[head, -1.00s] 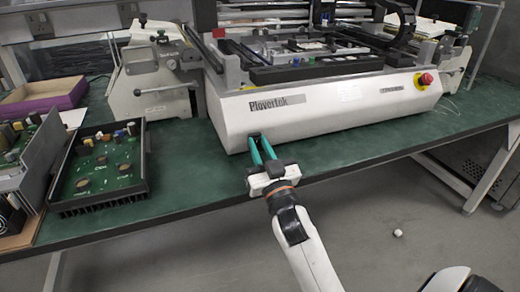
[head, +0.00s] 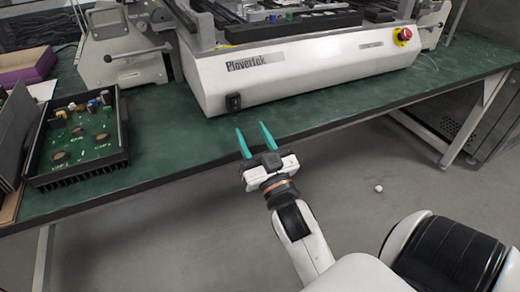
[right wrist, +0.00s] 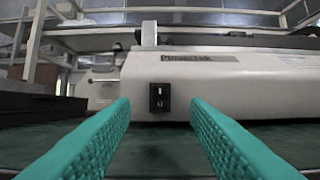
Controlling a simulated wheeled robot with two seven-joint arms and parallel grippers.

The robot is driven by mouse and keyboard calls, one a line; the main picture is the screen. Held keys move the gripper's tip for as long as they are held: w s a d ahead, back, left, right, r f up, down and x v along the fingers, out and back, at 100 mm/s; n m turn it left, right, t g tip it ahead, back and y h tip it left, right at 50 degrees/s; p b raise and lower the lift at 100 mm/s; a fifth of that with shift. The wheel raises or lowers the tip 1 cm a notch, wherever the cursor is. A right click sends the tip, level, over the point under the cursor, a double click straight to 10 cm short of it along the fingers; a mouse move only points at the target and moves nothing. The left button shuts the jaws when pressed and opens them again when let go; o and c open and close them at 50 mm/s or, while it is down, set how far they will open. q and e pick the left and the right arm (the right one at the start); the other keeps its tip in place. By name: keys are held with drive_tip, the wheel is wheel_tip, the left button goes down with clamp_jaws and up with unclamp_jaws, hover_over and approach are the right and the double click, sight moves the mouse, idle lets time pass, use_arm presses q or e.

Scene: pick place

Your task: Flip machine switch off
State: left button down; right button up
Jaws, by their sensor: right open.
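The white machine (head: 300,68) stands on the green table, with a black rocker switch (head: 233,102) low on the left of its front panel. In the right wrist view the switch (right wrist: 159,98) sits centred beyond and between the two fingers, with a white mark on its upper half. My right gripper (head: 254,140) has green fingers spread apart and empty. It is in front of the switch, near the table's front edge, and does not touch it. My left gripper is not in view.
A black tray with a circuit board (head: 82,137) sits on the left of the table. A red button (head: 402,35) is on the machine's right end. A grey clamp device (head: 122,50) stands left of the machine. The green tabletop (head: 180,150) before the switch is clear.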

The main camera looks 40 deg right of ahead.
drive_tip(key=v, duration=0.3)
drive_tip(key=shift+s+f, duration=0.1)
drive_tip(key=shift+s, duration=0.2)
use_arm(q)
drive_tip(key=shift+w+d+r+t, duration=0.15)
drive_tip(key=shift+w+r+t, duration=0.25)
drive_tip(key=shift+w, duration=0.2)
use_arm(e)
drive_tip(key=shift+s+a, duration=0.1)
drive_tip(key=shift+s, duration=0.15)
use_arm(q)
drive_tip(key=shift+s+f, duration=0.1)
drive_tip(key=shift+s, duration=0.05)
use_arm(e)
drive_tip(key=shift+f, duration=0.1)
